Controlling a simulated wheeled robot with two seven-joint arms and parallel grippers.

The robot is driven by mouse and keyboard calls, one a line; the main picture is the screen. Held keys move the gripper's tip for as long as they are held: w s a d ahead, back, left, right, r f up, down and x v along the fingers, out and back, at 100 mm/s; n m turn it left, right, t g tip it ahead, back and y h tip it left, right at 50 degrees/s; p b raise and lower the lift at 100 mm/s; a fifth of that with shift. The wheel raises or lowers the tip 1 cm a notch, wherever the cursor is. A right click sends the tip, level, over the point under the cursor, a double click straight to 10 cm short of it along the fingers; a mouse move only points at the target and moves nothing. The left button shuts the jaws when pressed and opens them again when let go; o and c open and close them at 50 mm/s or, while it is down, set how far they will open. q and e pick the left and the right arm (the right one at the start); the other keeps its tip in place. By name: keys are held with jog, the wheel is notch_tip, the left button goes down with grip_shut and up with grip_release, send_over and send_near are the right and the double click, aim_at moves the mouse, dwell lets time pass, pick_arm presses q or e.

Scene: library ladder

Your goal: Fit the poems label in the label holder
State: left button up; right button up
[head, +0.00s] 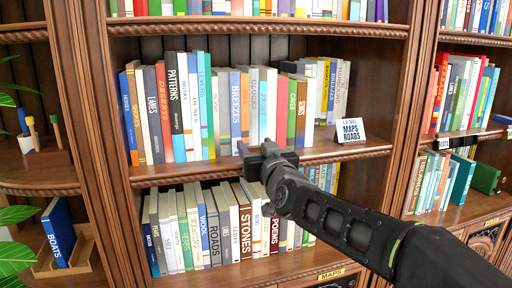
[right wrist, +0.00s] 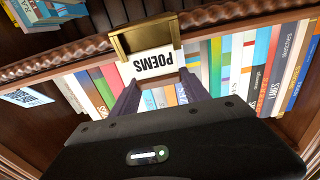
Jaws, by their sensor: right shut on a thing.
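The poems label (right wrist: 152,64) is a white card with dark letters, upside down in the right wrist view. My right gripper (right wrist: 155,95) is shut on it, with a finger at each side. The brass label holder (right wrist: 147,34) sits on the carved shelf edge, right at the label's far edge. The label's far edge meets or overlaps the holder; I cannot tell how far it is inside. In the head view my right gripper (head: 264,158) is at the middle shelf's front edge and hides the label and holder. My left gripper is not in view.
A small sign (head: 350,130) reading LEND MAPS ROADS stands on the middle shelf, right of the gripper. Rows of books (head: 180,105) fill the shelves behind. A MAPS label (head: 332,274) is on the lower edge. A blue BOATS book (head: 59,232) stands at left.

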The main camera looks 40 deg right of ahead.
jog(key=shift+s+f+b, duration=0.25)
jog(key=shift+f+b, duration=0.9)
jog(key=shift+f, duration=0.05)
jog(key=o, duration=1.4)
jog(key=shift+a, duration=0.1)
jog(key=b+v, duration=0.1)
jog(key=v, duration=0.6)
jog(key=shift+s+a+b, duration=0.1)
jog(key=shift+s+b, duration=0.25)
jog(key=shift+s, duration=0.05)
